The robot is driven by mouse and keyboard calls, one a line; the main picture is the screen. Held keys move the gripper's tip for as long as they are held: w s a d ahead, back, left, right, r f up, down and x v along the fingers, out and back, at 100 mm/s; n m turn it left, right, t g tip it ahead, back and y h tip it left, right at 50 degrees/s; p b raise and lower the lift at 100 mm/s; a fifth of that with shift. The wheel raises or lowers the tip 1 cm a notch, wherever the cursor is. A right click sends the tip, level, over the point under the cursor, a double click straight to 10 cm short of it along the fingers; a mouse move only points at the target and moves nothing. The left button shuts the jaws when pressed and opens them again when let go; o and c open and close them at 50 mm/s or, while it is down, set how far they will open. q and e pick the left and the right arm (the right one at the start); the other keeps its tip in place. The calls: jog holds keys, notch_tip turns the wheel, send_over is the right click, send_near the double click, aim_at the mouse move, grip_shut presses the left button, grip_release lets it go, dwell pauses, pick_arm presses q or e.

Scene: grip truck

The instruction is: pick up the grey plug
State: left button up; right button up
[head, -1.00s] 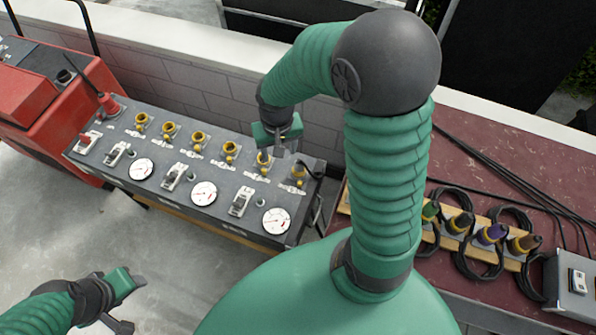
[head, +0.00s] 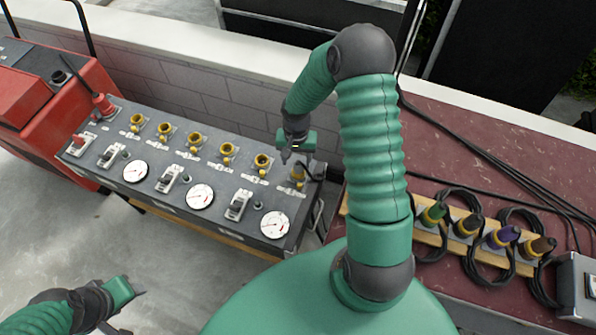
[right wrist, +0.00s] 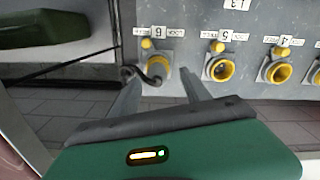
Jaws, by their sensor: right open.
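The grey plug (head: 297,174) sits in the rightmost yellow socket of the grey panel (head: 150,185) in the head view. In the right wrist view the plug (right wrist: 157,68) shows in the socket labelled 6, with a black cable looping off its left side. My right gripper (head: 287,157) is open just above and left of the plug in the head view. In the right wrist view its fingers (right wrist: 160,88) point at the plug, one on each side, with nothing held. My left gripper (head: 132,312) is open and empty at the lower left, away from the panel.
Several empty yellow sockets (head: 227,150) line the panel beside the plug. A red machine (head: 50,115) stands at the left. Coloured plugs with coiled black cables sit on a wooden rail (head: 425,234) on the dark red surface. A block wall (head: 200,97) runs behind the panel.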

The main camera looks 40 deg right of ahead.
aim_at(298, 166)
jog(key=f, duration=0.4)
jog(key=shift+s+d+f, duration=0.1)
jog(key=shift+d+f, duration=0.2)
jog(key=shift+f, duration=0.1)
jog(key=shift+r, duration=0.1)
grip_shut()
